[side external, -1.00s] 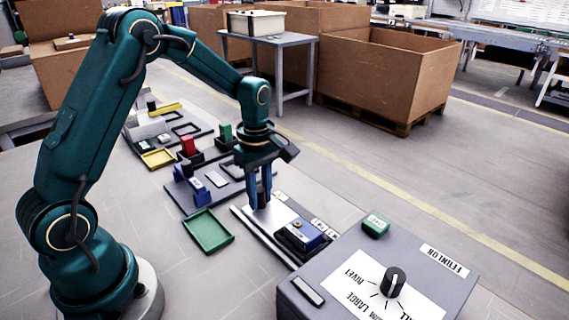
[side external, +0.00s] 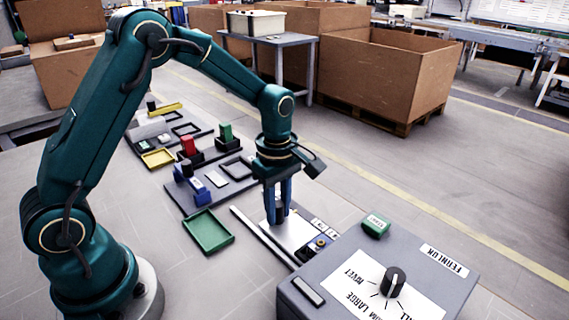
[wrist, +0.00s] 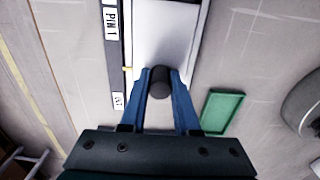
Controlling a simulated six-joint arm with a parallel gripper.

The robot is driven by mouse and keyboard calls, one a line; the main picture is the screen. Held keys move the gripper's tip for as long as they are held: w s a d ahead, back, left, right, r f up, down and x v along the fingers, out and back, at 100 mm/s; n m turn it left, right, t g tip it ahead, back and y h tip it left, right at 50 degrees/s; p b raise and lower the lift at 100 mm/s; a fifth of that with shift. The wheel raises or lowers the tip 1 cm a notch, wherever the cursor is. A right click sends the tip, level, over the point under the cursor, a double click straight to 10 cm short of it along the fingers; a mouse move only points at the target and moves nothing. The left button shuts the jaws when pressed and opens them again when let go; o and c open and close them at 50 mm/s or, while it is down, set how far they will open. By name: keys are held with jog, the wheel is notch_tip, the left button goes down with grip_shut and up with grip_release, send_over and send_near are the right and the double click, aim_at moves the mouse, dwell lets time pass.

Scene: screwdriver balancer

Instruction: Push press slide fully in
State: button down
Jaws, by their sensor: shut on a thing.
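The press slide (side external: 296,233) is a pale metal plate on a dark rail bed, running toward the grey machine box (side external: 335,275). A dark round knob stands on the slide; it shows in the wrist view (wrist: 160,84). My gripper (side external: 280,213) is shut on this knob, one blue finger on each side. In the wrist view the pale slide (wrist: 168,35) extends ahead of my gripper (wrist: 159,88). A dark block with a brass ring (side external: 320,243) is at the slide's front end, against the box edge. The slide's far end is cut off in the wrist view.
A green tray (side external: 208,232) lies left of the slide. A label strip (wrist: 111,30) runs along the rail. Dark trays with red and green blocks (side external: 225,132) stand behind.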

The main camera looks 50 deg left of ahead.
aim_at(315, 238)
jog(key=shift+d, duration=4.75)
jog(key=c, duration=0.6)
grip_release()
jog(key=shift+o, duration=0.2)
notch_tip(315, 238, up, 7)
